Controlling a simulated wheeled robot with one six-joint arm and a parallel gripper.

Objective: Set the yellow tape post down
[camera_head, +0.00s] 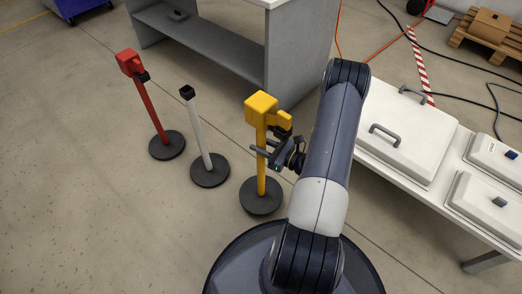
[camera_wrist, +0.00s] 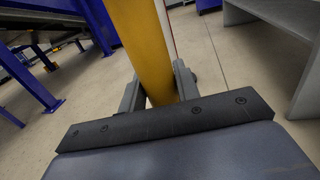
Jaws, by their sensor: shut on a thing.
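The yellow tape post (camera_head: 262,160) stands upright in the head view, with a yellow head on top and a round black base (camera_head: 262,196). The base appears at floor level; I cannot tell whether it touches the floor. My gripper (camera_head: 270,152) is shut on the post's pole below the head. In the wrist view, the yellow pole (camera_wrist: 143,45) passes between the two grey fingers of my gripper (camera_wrist: 158,88). The base is out of the wrist view.
A white post (camera_head: 198,135) and a red tape post (camera_head: 148,105) stand to the left on black bases. A grey bench (camera_head: 295,50) is behind. A white table (camera_head: 440,185) with lidded boxes is to the right. The floor at left is clear.

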